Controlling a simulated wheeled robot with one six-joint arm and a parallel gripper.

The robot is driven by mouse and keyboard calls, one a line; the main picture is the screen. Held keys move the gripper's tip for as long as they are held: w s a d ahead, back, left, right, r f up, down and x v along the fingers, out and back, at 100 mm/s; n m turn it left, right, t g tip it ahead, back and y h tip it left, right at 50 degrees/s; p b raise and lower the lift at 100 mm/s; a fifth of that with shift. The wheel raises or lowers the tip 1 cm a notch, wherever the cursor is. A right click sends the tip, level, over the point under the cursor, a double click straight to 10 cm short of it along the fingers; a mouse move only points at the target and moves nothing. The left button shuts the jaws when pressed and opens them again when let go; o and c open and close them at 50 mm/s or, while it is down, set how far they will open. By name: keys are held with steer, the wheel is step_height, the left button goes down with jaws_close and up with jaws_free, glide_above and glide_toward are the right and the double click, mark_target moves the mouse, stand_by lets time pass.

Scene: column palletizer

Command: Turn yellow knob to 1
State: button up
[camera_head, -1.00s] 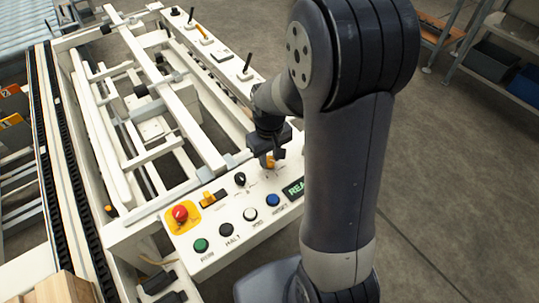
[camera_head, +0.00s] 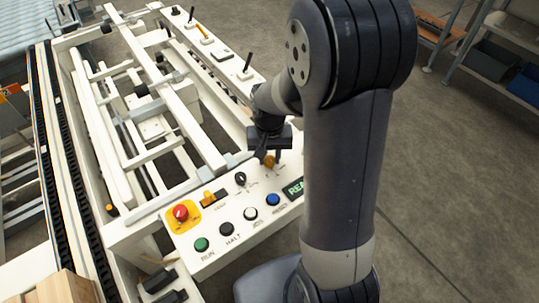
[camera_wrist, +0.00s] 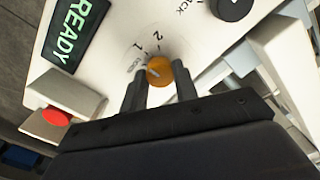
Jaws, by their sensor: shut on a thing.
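The yellow knob (camera_wrist: 160,68) shows in the middle of the wrist view, on the white control panel (camera_wrist: 115,38). Printed marks "1" and "2" and a small word curve around its upper left side. A pale mark on the knob faces left; its exact setting is hard to read. My gripper (camera_wrist: 160,82) is shut on the knob, one dark finger on each side. In the head view my gripper (camera_head: 268,154) reaches down over the knob (camera_head: 269,161), which it partly hides.
A black selector knob (camera_head: 240,179) is close to the left of the yellow one. The panel also has a red emergency button (camera_head: 181,212), a green button (camera_head: 201,244), black, white and blue buttons, and a READY display (camera_head: 295,187). Levers (camera_head: 248,62) stand behind.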

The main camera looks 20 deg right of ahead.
mark_target(269, 160)
steer(key=o, duration=1)
steer(key=shift+c, duration=0.2)
steer(key=shift+r, duration=0.1)
step_height(269, 160, up, 11)
steer(key=p, duration=0.1)
steer(key=shift+f, duration=0.2)
step_height(269, 160, down, 11)
steer(key=shift+r+b, duration=0.1)
steer(key=shift+b, duration=0.45)
